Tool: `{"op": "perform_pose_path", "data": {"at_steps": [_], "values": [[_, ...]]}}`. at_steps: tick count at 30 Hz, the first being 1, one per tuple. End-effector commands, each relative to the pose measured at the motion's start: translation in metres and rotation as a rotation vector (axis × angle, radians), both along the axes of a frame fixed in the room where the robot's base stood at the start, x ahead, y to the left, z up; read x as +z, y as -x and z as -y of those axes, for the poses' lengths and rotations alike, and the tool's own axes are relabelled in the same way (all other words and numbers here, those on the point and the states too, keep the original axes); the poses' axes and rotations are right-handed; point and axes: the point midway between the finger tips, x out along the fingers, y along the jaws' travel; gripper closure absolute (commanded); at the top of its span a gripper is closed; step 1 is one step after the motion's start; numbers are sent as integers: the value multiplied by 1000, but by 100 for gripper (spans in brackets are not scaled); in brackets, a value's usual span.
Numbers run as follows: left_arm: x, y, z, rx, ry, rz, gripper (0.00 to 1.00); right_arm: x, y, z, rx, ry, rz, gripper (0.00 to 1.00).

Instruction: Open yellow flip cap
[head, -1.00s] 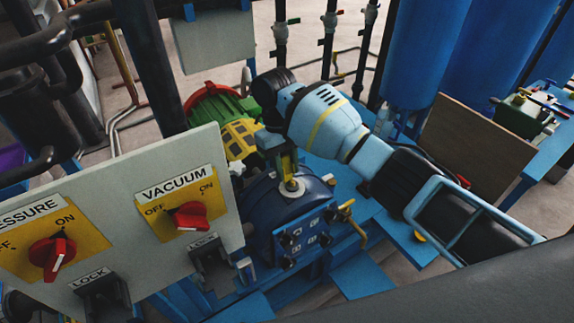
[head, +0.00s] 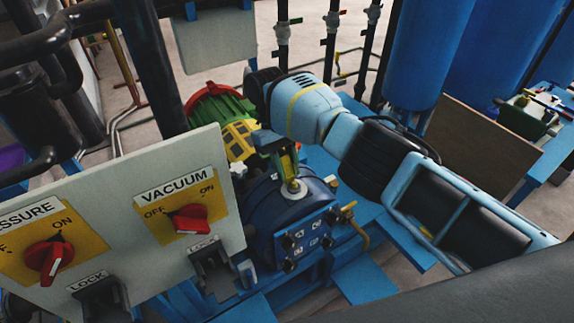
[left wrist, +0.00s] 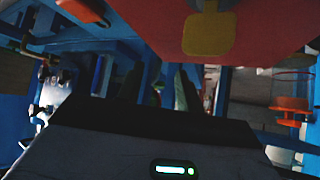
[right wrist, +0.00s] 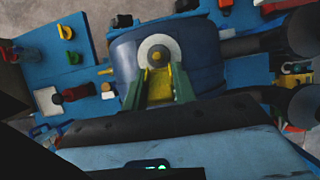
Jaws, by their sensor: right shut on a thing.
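The yellow flip cap (head: 288,167) stands upright over a pale round fitting (head: 294,188) on top of the dark blue vessel (head: 262,203). My right gripper (head: 280,163) reaches down to the cap from above. In the right wrist view the green fingers of my right gripper (right wrist: 160,80) are shut on the yellow cap (right wrist: 159,88), one on each side. My left gripper (left wrist: 157,88) is not seen in the head view. In the dark left wrist view its fingers look apart and empty.
A grey panel (head: 120,260) with red VACUUM (head: 190,219) and PRESSURE knobs stands at the left, close to the vessel. A green and yellow motor (head: 225,120) is behind. A red surface (left wrist: 210,15) hangs close over my left gripper.

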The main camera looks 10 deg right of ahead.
Motion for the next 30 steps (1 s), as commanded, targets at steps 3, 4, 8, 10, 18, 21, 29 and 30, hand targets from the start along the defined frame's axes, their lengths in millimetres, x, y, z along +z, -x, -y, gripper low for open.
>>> {"op": "perform_pose_path", "data": {"at_steps": [3,4,8,10,18,21,29,30], "values": [[-1,1,0,0,1,-2,64,-3,1,0,-2,5,-16,96],[-1,1,0,0,1,-3,64,-3,1,0,-1,4,-18,96],[-1,1,1,1,2,-4,64,-4,1,0,-1,7,-23,96],[-1,1,1,1,2,-4,64,-4,1,0,0,7,-25,96],[-1,1,1,3,4,-3,64,-4,1,0,0,7,-26,96],[-1,1,1,3,4,-3,64,-4,1,0,0,7,-26,96],[-1,0,1,3,4,-2,64,-3,1,0,0,7,-24,55],[-1,0,1,3,4,-2,64,-3,0,0,0,7,-23,55]]}}
